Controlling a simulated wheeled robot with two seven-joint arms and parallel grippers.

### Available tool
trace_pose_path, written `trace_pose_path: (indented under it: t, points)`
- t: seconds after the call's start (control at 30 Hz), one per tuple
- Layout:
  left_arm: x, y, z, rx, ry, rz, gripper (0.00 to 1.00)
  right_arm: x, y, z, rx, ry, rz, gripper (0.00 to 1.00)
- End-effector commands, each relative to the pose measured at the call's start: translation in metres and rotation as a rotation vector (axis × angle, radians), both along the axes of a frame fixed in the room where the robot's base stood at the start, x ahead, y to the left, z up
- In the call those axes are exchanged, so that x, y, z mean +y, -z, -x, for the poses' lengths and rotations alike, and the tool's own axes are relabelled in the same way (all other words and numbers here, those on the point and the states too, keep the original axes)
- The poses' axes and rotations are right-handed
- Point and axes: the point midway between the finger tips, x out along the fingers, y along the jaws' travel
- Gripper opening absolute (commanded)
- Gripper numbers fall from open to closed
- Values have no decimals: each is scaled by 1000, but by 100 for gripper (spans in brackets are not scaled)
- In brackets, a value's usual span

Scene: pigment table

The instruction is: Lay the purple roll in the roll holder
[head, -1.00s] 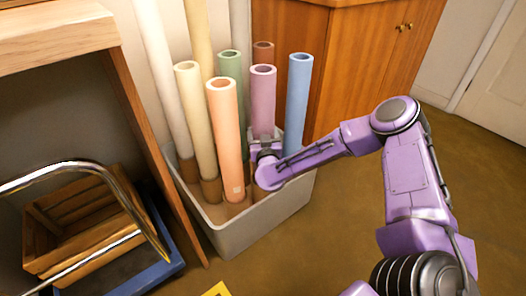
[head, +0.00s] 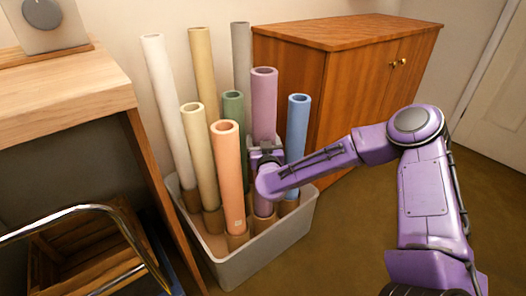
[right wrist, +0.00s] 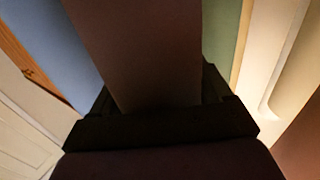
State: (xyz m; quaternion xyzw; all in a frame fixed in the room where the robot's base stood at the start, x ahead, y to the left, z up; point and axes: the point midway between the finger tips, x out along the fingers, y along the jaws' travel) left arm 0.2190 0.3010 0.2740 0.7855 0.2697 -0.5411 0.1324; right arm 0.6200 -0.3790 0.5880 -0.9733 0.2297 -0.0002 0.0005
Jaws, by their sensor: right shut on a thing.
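The purple roll (head: 264,100) stands upright in the head view, its open top well above the orange and blue rolls beside it. My right gripper (head: 265,152) is shut around its middle. The roll's lower end shows below my gripper, inside the pale bin (head: 240,262); whether it is clear of its brown sleeve I cannot tell. In the right wrist view the roll (right wrist: 140,50) runs up dark between the gripper's fingers (right wrist: 160,112). I cannot make out a roll holder in view. My left gripper is not in view.
Orange (head: 228,175), blue (head: 297,130), green (head: 233,118), cream and white (head: 165,105) rolls stand close around it. A wooden cabinet (head: 335,85) is behind, a wooden table (head: 65,95) at left. A chrome rail (head: 60,222) is at lower left. Floor at right is free.

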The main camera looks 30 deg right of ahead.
Motion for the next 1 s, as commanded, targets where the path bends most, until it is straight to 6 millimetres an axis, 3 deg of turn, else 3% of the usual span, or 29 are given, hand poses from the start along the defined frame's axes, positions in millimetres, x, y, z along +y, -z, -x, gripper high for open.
trace_pose_path:
  t: [0.03, 0.2, 0.43, 0.63, 1.0]
  points:
    - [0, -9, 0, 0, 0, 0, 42, 1, -18, 0, -5, -2, 0, 42]
    - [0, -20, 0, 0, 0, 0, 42, 0, -46, 0, -4, -1, 0, 42]
    - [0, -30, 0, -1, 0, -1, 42, 1, -68, 0, -2, -2, 1, 42]
    - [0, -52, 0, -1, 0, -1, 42, 1, -91, 0, -1, -2, 3, 42]
    - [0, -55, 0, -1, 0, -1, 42, 0, -93, 0, -2, -1, 1, 42]
